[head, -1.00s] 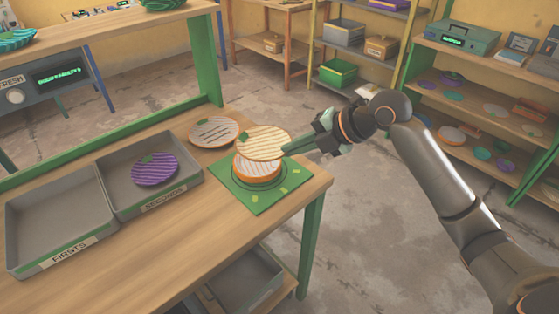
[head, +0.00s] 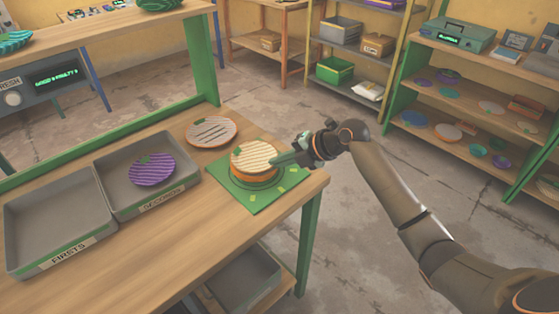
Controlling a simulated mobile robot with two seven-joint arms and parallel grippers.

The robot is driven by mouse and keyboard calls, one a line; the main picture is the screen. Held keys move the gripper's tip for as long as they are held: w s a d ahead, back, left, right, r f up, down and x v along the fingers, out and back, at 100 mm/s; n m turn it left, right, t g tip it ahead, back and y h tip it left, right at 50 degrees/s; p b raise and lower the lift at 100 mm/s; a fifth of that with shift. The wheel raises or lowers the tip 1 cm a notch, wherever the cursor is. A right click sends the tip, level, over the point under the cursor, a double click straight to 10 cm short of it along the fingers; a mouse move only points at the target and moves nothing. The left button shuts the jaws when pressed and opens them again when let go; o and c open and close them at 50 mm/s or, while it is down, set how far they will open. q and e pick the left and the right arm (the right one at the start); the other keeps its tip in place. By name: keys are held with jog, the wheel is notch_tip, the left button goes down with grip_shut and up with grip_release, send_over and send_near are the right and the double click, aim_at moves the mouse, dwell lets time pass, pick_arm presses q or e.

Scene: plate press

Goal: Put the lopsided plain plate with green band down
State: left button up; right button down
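A pale, ribbed plate (head: 256,155) with a green patch at its left edge lies over an orange-rimmed stack (head: 252,176) on a green mat (head: 228,190). It nearly covers the stack top; I cannot tell whether it rests fully on it. Ribs show rather than a plain face, and no full green band is visible. My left gripper is not in view.
A grey ribbed plate with orange rim (head: 211,131) lies behind the mat. A purple plate (head: 152,169) lies in the SECONDS tray (head: 190,180). The FIRSTS tray (head: 45,260) is empty. The table's right edge is close to the mat.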

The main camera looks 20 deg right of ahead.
jog(key=c, duration=1.1)
grip_release()
jog(key=shift+f, duration=0.1)
jog(key=v, duration=1.2)
jog(key=shift+b, duration=0.35)
